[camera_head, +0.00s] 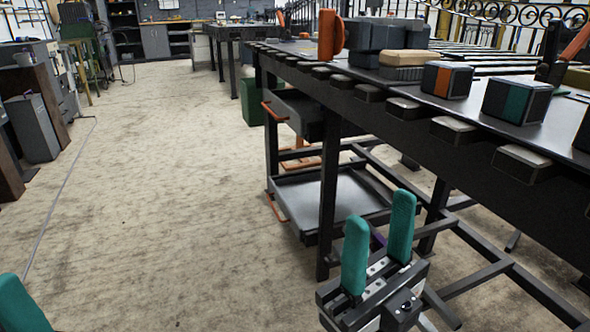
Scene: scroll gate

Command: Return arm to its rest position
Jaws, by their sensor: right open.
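My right gripper (379,240) shows at the lower right, in front of the workbench's lower frame. Its two teal fingers point up and stand apart, with nothing between them. Part of a teal finger of my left gripper (20,305) shows at the bottom left corner. The rest of that gripper is out of the picture, so its opening cannot be seen.
A long dark workbench (330,82) runs along the right. On it stand a black-and-orange block (447,80), a black-and-teal block (517,101) and an orange clamp-like part (330,35). A cart with a tray (335,195) is under it.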

